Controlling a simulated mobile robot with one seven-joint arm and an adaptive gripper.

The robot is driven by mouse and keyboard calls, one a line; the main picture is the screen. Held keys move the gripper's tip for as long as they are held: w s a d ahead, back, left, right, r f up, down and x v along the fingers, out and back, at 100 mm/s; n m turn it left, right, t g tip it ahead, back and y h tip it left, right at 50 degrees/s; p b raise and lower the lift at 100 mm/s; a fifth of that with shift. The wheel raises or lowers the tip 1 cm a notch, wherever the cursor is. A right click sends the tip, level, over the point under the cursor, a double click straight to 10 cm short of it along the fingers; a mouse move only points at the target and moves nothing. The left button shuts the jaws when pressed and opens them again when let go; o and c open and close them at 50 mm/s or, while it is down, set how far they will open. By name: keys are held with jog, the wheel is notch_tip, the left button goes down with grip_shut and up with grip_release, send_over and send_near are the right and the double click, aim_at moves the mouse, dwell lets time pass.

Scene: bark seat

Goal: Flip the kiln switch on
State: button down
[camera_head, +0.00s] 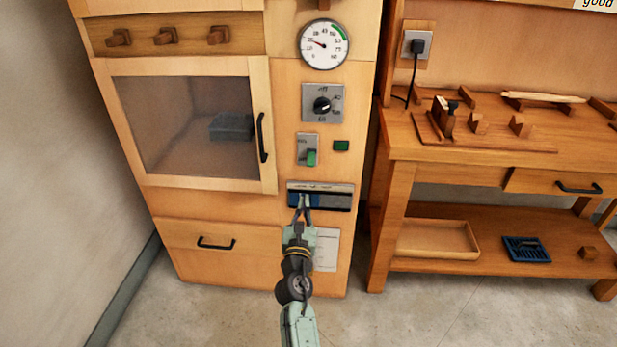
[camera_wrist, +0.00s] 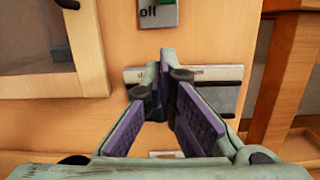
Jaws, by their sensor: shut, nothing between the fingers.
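The kiln (camera_head: 235,205) is a tall wooden cabinet with a control column on its right side. The kiln switch is a grey plate (camera_head: 303,142) with a green lever (camera_head: 311,158) at its lower part. In the wrist view only the bottom of the switch plate (camera_wrist: 158,14) shows, with the word "off" on it; the rest is cut off. My gripper (camera_head: 305,199) is below the switch, in front of a labelled panel (camera_head: 338,189) with a dark and blue slot. In the wrist view my gripper (camera_wrist: 167,58) has its fingertips together and empty.
The kiln door's black handle (camera_head: 263,138) stands out to the left. A wooden workbench (camera_head: 470,150) stands close on the right.

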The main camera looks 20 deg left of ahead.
aim_at(310, 172)
jog(key=shift+w+d+f, duration=0.1)
jog(key=shift+d+f, duration=0.2)
jog(key=shift+f, duration=0.2)
jog(key=x, duration=1)
jog(key=r+p, duration=0.1)
jog(key=s+r+p, duration=0.1)
jog(key=r+p, duration=0.1)
jog(key=shift+s+d+r, duration=0.3)
jog(key=shift+s, duration=0.1)
jog(key=shift+a, duration=0.1)
jog(key=shift+s, duration=0.1)
